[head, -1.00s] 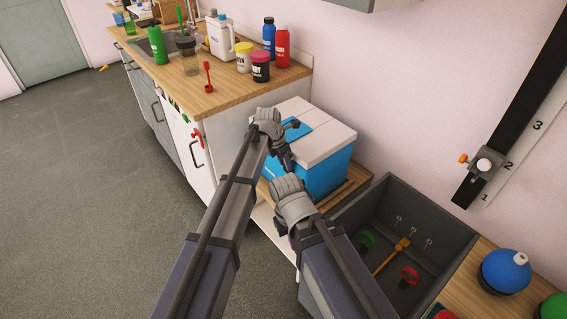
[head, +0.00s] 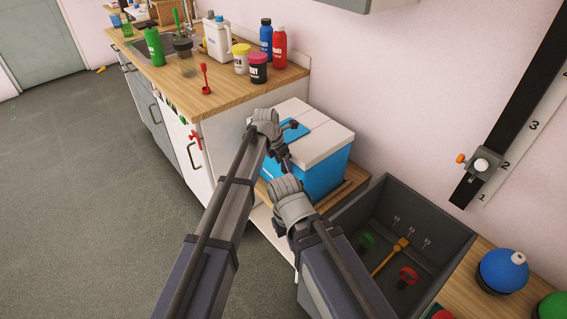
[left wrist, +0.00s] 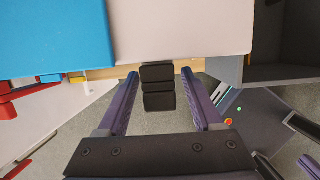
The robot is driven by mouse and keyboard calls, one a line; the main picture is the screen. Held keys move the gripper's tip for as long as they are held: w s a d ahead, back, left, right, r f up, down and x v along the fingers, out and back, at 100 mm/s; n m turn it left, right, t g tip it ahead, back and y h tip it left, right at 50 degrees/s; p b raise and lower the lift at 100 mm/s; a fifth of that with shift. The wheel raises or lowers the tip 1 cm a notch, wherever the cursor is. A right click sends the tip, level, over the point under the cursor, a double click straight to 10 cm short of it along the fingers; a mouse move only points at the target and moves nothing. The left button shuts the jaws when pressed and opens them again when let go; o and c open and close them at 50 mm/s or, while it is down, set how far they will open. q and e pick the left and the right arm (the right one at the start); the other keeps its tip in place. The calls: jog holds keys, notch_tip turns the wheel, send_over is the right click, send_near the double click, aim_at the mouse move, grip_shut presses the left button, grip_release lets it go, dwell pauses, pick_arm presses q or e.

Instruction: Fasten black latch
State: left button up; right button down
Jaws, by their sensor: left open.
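A cooler box with a blue body and a white lid (head: 322,137) stands on a low wooden shelf in the head view. Its white lid (left wrist: 180,30) and a blue panel fill the top of the left wrist view. The black latch (left wrist: 158,97) hangs at the lid's edge, between my left fingers. My left gripper (head: 284,156) is at the cooler's near side, and it also shows in the left wrist view (left wrist: 160,74). It is open, one finger on each side of the latch, with gaps visible. The latch is hidden in the head view. My right arm ends beside the cooler, its jaws hidden.
A dark grey sink-like bin (head: 440,222) with red and green knobs stands right of the cooler. A counter (head: 215,92) with bottles and jars (head: 258,68) is at the left. A slide lock (head: 481,166) is on the wall.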

pick_arm(q)
jog(key=p+v, duration=0.7)
jog(key=shift+r, duration=0.3)
jog(key=s+a+m+g+y, duration=0.1)
jog(key=s+a+m+y, duration=0.2)
jog(key=s+a+m, duration=2)
jog(key=s+d+m+g+y+p, duration=0.1)
jog(key=s+d+m, duration=0.5)
jog(key=d, duration=0.7)
jog(key=shift+s+r+p, duration=0.2)
jog(key=shift+r+p, duration=0.15)
jog(key=shift+r, duration=0.1)
jog(key=shift+d, duration=0.15)
